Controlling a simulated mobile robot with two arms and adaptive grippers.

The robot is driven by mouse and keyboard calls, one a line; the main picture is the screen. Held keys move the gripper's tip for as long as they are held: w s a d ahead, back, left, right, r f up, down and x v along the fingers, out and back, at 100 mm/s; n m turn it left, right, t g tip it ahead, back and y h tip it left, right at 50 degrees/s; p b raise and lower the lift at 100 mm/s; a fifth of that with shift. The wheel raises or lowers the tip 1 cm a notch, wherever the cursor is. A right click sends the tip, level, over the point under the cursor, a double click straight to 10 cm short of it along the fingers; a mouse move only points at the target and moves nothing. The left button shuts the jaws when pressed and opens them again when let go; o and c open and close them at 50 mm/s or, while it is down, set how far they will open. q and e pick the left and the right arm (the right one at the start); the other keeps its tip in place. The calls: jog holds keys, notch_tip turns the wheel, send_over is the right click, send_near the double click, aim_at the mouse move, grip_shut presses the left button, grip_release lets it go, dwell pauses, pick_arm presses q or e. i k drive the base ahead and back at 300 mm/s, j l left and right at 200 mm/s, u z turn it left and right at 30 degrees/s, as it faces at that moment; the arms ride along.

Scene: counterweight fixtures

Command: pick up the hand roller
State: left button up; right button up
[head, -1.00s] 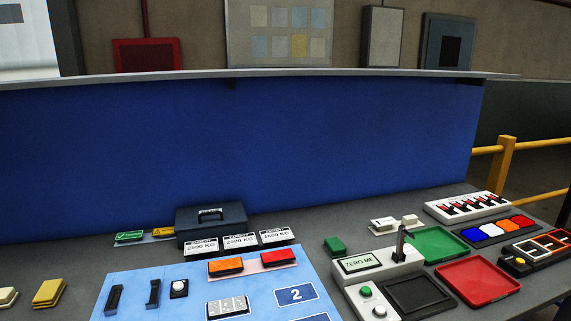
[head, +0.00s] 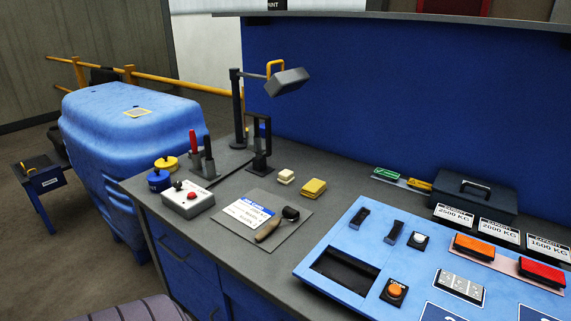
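The hand roller (head: 272,227) lies on a grey mat (head: 285,236) on the workbench, near the middle of the head view. Its tan handle points toward the lower left and its dark roller end sits at the upper right. A white and blue card (head: 247,212) lies on the same mat just left of it. Neither of my grippers is in view.
A white control box (head: 187,200) with a red button stands left of the mat. Tools in a holder, tins, a lamp (head: 290,81) and yellow pads (head: 312,188) are behind. A blue panel (head: 345,255) with switches lies to the right. A blue covered bulk stands beyond the bench's left end.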

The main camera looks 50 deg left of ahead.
aim_at(294, 215)
jog(key=u, duration=1.65)
